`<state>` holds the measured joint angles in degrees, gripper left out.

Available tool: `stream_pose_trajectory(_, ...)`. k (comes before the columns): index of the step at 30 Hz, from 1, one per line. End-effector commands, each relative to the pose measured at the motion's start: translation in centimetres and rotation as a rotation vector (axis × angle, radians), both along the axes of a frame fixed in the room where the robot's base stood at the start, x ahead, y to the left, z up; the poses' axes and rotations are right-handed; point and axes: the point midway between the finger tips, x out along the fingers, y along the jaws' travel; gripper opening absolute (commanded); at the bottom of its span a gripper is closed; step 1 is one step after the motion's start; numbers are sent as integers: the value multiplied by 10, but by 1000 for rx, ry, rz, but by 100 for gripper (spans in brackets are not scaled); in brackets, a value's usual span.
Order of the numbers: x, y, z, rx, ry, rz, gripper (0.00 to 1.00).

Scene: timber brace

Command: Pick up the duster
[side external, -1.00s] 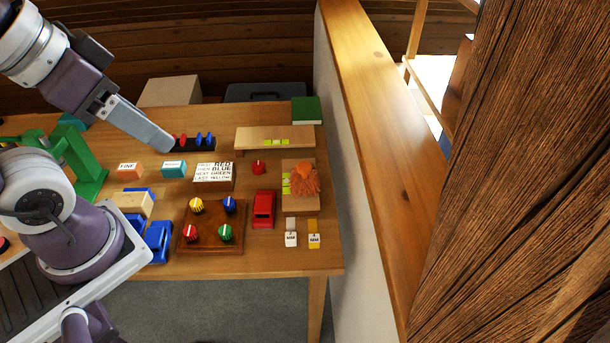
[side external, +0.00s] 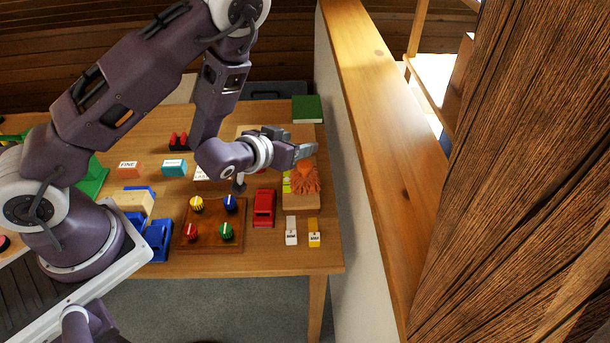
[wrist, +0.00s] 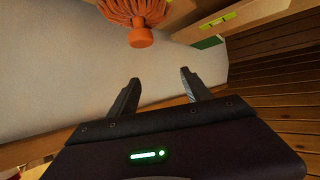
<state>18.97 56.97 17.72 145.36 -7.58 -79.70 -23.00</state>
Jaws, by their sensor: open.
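The duster (side external: 305,180) is orange with a shaggy head and lies on a small wooden block (side external: 300,202) near the right end of the table. In the wrist view the duster's strands (wrist: 130,8) and round orange knob (wrist: 140,38) show at the top, beyond the fingertips. My gripper (side external: 308,150) is open and empty, just behind the duster in the side view and apart from it as far as I can see. Its two fingers also show spread in the wrist view (wrist: 160,75), with nothing between them.
Two labelled tags (side external: 302,236) lie in front. A green book (side external: 307,109) is at the back corner. A wall with a wooden ledge (side external: 385,130) runs close on the right.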

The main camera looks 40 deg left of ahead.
Motion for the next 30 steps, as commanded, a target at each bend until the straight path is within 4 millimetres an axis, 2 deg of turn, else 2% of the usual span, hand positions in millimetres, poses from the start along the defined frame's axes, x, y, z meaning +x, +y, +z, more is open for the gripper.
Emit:
stream_pose_trajectory(1,-8,-2,-22,32,-22,-40,57)
stream_pose_trajectory(3,-15,-6,-36,58,-71,-92,57)
stream_pose_trajectory(9,-31,-16,-61,59,-92,-159,57)
stream_pose_trajectory(18,9,-16,-77,58,-94,-162,57)
stream_pose_trajectory(26,14,-16,-79,58,-91,-161,57)
stream_pose_trajectory(27,13,-16,-79,58,-90,-161,55)
stream_pose_trajectory(30,13,-16,-79,58,-90,-161,36)
